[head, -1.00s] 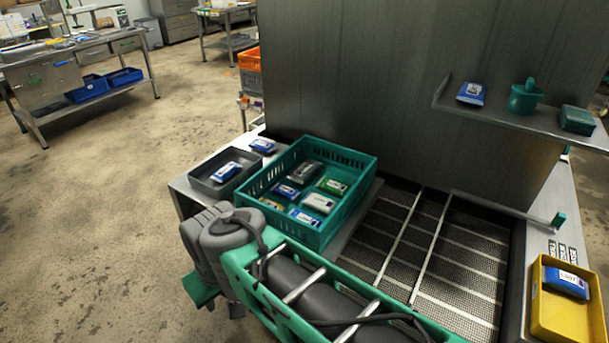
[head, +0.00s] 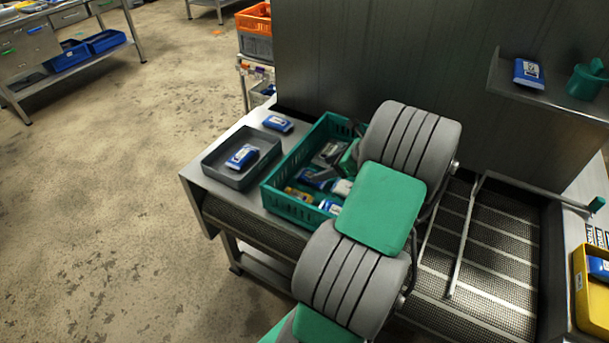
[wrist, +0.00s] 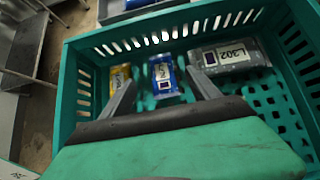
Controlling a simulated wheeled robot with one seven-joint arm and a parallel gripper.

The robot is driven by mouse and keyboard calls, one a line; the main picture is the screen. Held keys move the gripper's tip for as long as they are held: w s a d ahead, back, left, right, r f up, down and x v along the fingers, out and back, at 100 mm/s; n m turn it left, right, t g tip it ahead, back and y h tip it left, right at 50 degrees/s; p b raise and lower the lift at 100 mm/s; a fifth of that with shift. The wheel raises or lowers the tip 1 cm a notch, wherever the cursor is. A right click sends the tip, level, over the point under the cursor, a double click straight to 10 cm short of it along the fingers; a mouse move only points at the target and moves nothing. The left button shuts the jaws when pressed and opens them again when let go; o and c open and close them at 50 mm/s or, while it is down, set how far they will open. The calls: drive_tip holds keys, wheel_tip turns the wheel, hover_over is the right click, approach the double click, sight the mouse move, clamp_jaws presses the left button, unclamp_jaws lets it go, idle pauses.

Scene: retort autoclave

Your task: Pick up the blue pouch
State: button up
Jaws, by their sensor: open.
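A blue pouch (wrist: 162,76) with a white label lies in the green crate in the wrist view, between a yellow pouch (wrist: 119,76) and a grey pouch marked L302 (wrist: 230,55). My gripper (wrist: 157,72) is open, its two fingers reaching over the crate on either side of the blue pouch. I see no contact. In the head view, my arm covers the right part of the green crate (head: 290,207) and hides my fingers. Blue pouches (head: 318,177) show partly inside that crate.
A grey tray (head: 215,170) holding a blue pouch (head: 242,157) stands left of the crate. Another blue pouch (head: 278,124) lies behind it. A shelf (head: 545,98) carries a blue pouch (head: 528,73) and a green container (head: 588,82). A yellow bin (head: 592,312) is at right.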

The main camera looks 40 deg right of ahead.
drive_tip(key=shift+w+a+f, duration=0.25)
drive_tip(key=shift+w+f, duration=0.15)
drive_tip(key=x, duration=0.5)
drive_tip(key=shift+d+f, duration=0.25)
drive_tip(key=shift+f, duration=0.15)
drive_tip(key=shift+s, duration=0.1)
drive_tip(key=c, duration=1.5)
drive_tip(key=shift+r, duration=0.15)
